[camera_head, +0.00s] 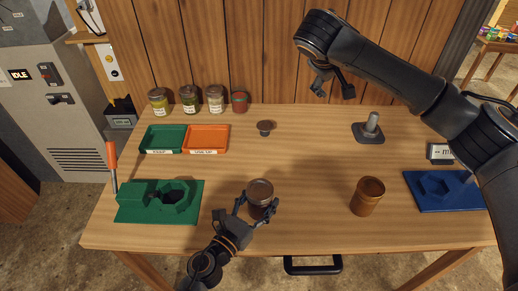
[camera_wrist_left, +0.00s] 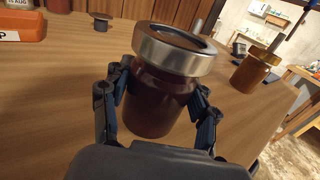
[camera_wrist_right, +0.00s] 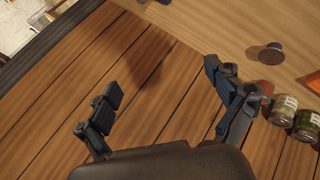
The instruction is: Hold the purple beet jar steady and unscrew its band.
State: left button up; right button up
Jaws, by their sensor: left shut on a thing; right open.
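The dark purple beet jar (camera_head: 261,205) stands upright near the front middle of the table. Its silver band (camera_wrist_left: 175,50) is on its top in the left wrist view, with a dark lid inside the ring. My left gripper (camera_head: 257,203) is shut on the glass body below the band; its fingers flank the jar in the left wrist view (camera_wrist_left: 160,100). My right gripper (camera_head: 333,92) is open and empty, raised near the back wall, away from the jar. In the right wrist view its spread fingers (camera_wrist_right: 170,90) have only wall planks between them.
An amber jar (camera_head: 367,197) stands to the right. A green fixture (camera_head: 130,212) is at left, a blue one (camera_head: 445,204) at right. Green (camera_head: 161,139) and orange (camera_head: 207,139) trays, a small dark knob (camera_head: 264,128) and a grey post (camera_head: 369,131) stand farther back. Several jars line the wall.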

jog(key=s+a+f+n+g+y, duration=0.35)
jog(key=s+a+f, duration=0.25)
jog(key=s+a, duration=0.45)
jog(key=n+g+y, duration=0.2)
jog(key=g, duration=0.2)
send_near(259, 190)
jog(key=shift+m, duration=0.25)
notch_tip(259, 190, down, 8)
jog(key=shift+f, duration=0.1)
jog(key=c, duration=1.4)
jog(key=n, duration=0.4)
jog(key=shift+n, duration=0.3)
